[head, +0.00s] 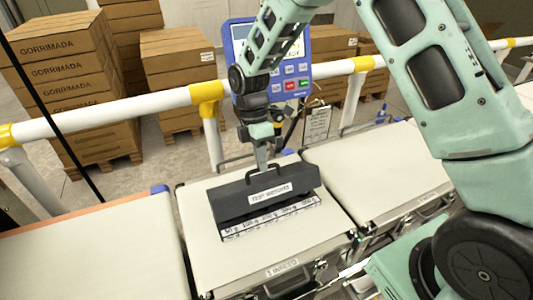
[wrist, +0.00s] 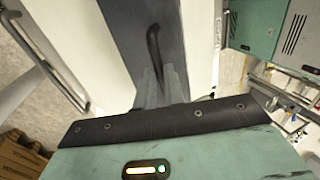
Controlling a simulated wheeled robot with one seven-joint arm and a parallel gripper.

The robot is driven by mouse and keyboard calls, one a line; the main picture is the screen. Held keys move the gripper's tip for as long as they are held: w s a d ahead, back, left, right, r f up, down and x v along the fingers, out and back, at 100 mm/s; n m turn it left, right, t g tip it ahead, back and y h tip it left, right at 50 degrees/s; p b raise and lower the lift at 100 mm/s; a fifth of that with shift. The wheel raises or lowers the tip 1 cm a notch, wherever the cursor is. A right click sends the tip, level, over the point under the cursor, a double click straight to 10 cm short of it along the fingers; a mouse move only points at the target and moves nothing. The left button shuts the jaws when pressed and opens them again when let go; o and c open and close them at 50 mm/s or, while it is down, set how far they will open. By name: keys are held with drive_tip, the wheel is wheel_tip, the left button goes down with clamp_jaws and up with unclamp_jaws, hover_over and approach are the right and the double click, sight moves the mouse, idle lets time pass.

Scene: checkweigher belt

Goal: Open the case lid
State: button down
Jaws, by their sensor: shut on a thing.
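The dark grey case (head: 232,215) sits on the middle belt section in the head view. Its lid (head: 230,196) carries a white "TEST WEIGHTS" label, and a strip of gram markings (head: 270,217) shows along the near side. My gripper (head: 263,165) comes down from above and is shut on this handle. In the wrist view its fingertips (wrist: 161,72) meet at the handle's lower end.
A blue indicator panel (head: 297,80) stands behind the case, close to my arm. A white and yellow guard rail (head: 140,105) runs behind the belts. Belt sections (head: 90,255) and (head: 370,165) on both sides are clear. Stacked cartons (head: 65,75) stand beyond the rail.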

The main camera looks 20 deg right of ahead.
drive_tip(key=w+f+g, duration=0.1)
drive_tip(key=w+f, duration=0.1)
drive_tip(key=w, duration=0.5)
drive_tip(key=shift+g, duration=0.3)
drive_tip(key=shift+w, duration=0.1)
drive_tip(key=c, duration=1.5)
unclamp_jaws()
drive_tip(key=shift+w+r, duration=0.1)
drive_tip(key=b+v, duration=0.2)
drive_tip(key=v, duration=0.5)
drive_tip(key=shift+r, duration=0.2)
